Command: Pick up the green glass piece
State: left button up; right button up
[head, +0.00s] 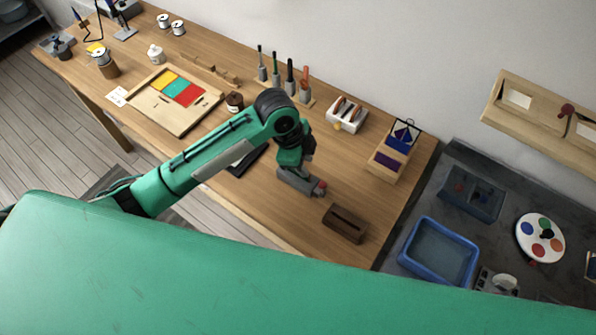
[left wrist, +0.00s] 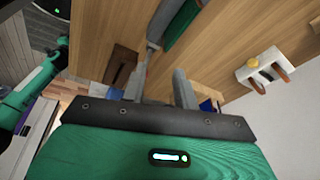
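In the head view, my left gripper (head: 305,184) is above the right part of the bench, beside a dark brown slotted block. In the left wrist view its two grey fingers (left wrist: 163,84) stand apart, with no piece clearly between them. A dark green flat patch (left wrist: 182,24) shows beyond the fingertips, beside a grey shape; it may be the green glass piece, but I cannot tell for sure. At the left of the bench, a wooden board (head: 187,124) holds yellow, green and red panels. My right gripper is in neither view.
The slotted block (head: 345,223) stands near the bench's front edge. A white rack (head: 347,114) and a wooden box (head: 384,167) with a blue panel stand behind it. Upright tools line the wall. A blue tray (head: 438,252) is at the right. Bare wood lies around the gripper.

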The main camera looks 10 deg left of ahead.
pick_arm(q)
jog(key=w+a+r+m+g+y, duration=0.1)
jog(key=w+a+r+m+y, duration=0.1)
jog(key=w+a+r+m, duration=0.3)
jog(key=shift+n, duration=0.5)
jog(key=f, duration=0.2)
jog(key=s+d+f+p, duration=0.1)
jog(key=f, duration=0.1)
jog(key=d+f+p, duration=0.1)
jog(key=f, duration=0.1)
jog(key=shift+s+f, duration=0.35)
jog(key=shift+s, duration=0.05)
jog(key=shift+f, duration=0.6)
jog(key=shift+d+f+p, duration=0.1)
jog(key=shift+f+p, duration=0.1)
jog(key=shift+p, duration=0.3)
jog(key=f, duration=0.1)
jog(key=f+p, duration=0.1)
jog(key=f, duration=0.1)
jog(key=f+p, duration=0.1)
jog(key=shift+s+d+f, duration=0.25)
jog(key=shift+s+d, duration=0.1)
jog(key=shift+f, duration=0.1)
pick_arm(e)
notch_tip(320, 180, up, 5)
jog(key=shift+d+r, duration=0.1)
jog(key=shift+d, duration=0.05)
